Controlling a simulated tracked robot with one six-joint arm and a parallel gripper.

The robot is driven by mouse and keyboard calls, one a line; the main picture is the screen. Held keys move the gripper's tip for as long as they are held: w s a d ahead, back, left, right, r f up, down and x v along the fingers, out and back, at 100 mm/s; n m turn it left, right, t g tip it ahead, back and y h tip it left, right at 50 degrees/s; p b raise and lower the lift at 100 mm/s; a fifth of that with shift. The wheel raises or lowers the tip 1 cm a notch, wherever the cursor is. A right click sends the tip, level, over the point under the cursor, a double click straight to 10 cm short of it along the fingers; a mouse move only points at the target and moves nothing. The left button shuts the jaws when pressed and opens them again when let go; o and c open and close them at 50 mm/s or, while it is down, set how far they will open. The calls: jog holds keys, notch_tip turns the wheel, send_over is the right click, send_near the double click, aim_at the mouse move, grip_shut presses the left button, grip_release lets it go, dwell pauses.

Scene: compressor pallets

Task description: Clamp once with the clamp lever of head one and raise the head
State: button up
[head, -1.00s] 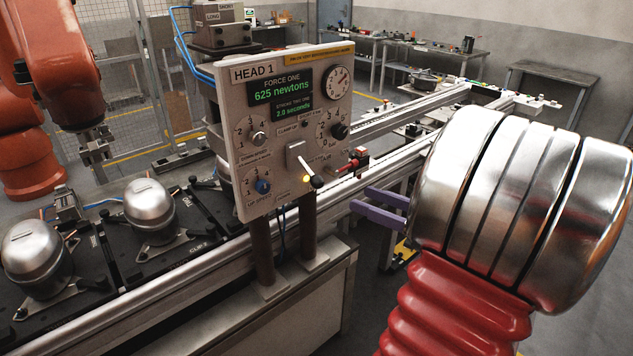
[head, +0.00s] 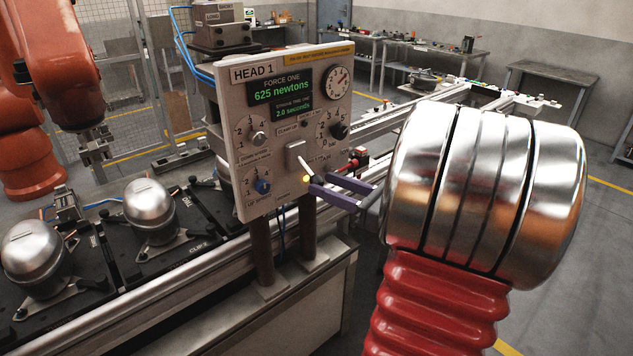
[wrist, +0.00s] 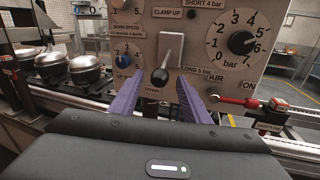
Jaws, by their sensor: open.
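The head one control panel (head: 240,190) stands upright on two posts and reads 625 newtons and 2.0 seconds. Its clamp lever (head: 302,163) slopes down from a pale plate, with CLAMP UP marked above and DOWN below. In the wrist view the lever's black knob (wrist: 159,77) hangs between my purple fingers, with space on both sides. My gripper (head: 314,183) is open in front of the panel's lower right, its fingertips around the lever.
A red air valve handle (wrist: 240,101) juts out at the panel's right, close to my right finger. A blue speed knob (head: 262,187) sits left of the lever. Compressors (head: 150,205) stand on pallets at left. An orange robot (head: 55,70) stands behind.

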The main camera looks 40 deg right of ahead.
aim_at(317, 181)
jog(key=shift+x, duration=1.85)
jog(key=shift+c, duration=0.5)
grip_shut()
